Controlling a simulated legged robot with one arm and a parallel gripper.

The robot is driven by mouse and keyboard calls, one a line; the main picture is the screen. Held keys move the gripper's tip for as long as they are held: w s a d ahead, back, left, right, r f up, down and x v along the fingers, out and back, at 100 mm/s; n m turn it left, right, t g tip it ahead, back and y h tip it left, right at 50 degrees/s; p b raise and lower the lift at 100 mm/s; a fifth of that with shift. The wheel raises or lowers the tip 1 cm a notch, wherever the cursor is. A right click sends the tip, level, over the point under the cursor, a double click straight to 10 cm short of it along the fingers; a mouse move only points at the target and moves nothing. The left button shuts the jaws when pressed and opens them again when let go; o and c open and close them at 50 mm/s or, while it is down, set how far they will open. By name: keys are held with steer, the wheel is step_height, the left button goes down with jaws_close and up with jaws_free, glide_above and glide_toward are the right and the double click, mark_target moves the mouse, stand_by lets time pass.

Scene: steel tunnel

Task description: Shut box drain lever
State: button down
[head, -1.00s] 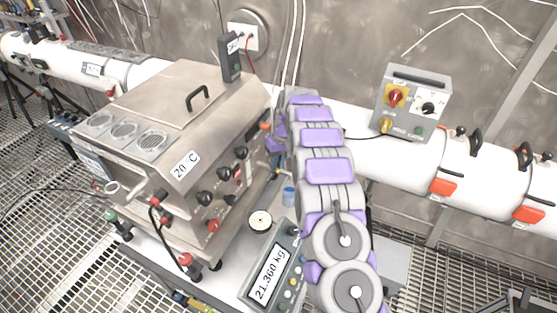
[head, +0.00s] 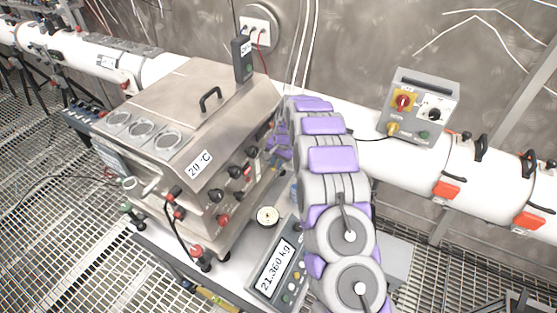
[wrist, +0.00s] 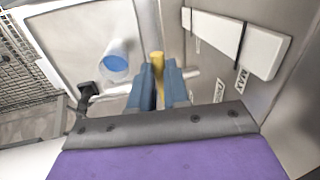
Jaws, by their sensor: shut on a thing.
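The steel box (head: 190,105) stands on the bench in the left half of the head view, its side wall with labels (wrist: 242,80) at the right of the wrist view. A yellow lever (wrist: 157,64) sticks up beside a pale pipe (wrist: 195,73) at that wall; I take it as the drain lever. My gripper (wrist: 165,72) is shut on the yellow lever, with one blue-grey finger on each side. The fingers hide its lower part. In the head view my arm hides the lever.
A grey control box (head: 416,105) sits on the white pipe (head: 490,180) at right.

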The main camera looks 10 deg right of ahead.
steer(key=shift+a+m, duration=0.15)
steer(key=shift+m, duration=0.25)
steer(key=c, duration=1.1)
jaws_free()
steer(key=shift+r, duration=0.1)
step_height(320, 180, up, 17)
steer(key=s+d, duration=0.1)
steer(key=d, duration=0.1)
steer(key=shift+s+d, duration=0.3)
steer(key=shift+s, duration=0.1)
